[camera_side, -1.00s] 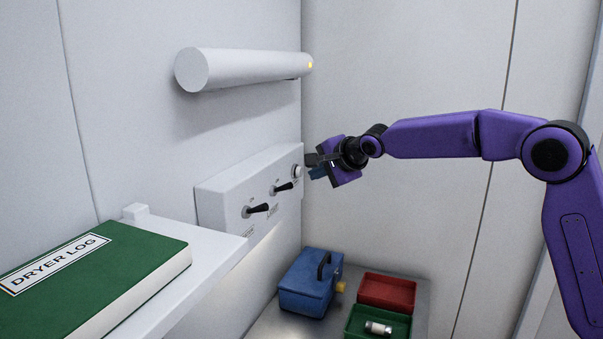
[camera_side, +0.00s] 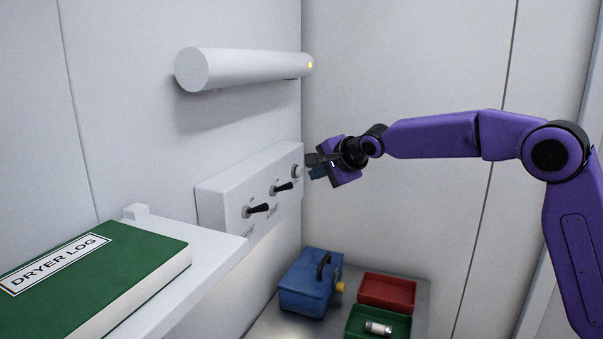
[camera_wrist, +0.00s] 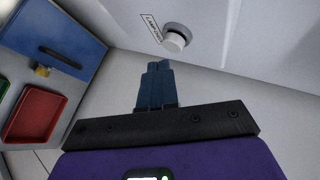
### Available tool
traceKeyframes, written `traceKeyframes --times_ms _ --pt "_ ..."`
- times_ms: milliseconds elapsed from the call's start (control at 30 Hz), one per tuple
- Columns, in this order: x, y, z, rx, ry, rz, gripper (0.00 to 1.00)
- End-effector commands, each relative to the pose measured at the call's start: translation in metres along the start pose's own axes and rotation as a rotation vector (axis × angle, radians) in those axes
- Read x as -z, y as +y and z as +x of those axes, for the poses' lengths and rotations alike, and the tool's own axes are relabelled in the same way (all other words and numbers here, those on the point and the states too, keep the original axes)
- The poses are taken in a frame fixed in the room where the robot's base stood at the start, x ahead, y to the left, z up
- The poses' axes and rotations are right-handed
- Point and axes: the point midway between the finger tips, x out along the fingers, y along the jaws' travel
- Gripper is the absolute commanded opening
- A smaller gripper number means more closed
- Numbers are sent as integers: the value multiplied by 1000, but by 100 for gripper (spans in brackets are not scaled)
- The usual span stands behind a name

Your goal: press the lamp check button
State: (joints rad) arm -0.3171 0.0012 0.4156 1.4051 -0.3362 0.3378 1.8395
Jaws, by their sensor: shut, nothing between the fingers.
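The lamp check button (camera_side: 297,170) is a round pale button at the right end of the grey wall panel (camera_side: 222,202). In the wrist view the button (camera_wrist: 174,41) stands out from the panel face beside a small printed label, partly legible. My gripper (camera_side: 311,166) is shut and empty, its fingers pointing toward the panel close to the button. In the wrist view the blue fingertips (camera_wrist: 158,66) lie together just below and left of the button, with a small gap showing between them and it. Contact with the button is not visible.
Two black toggle levers (camera_side: 258,208) stick out of the panel left of the button. A white tube (camera_side: 245,68) is on the wall above. A shelf holds a green book (camera_side: 130,265). Below are a blue box (camera_side: 305,290), a red tray (camera_side: 388,281) and a green tray (camera_side: 360,319).

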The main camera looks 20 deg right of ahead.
Motion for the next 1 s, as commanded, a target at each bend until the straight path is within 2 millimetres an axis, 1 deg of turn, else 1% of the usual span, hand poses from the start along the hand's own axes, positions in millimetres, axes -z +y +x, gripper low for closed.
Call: traceKeyframes --times_ms 333,600,1000 --pt "-1 0 1 0 0 0 0" --pt "-4 -4 6 -1 0 1 0" --pt "-4 -4 6 0 0 0 0"
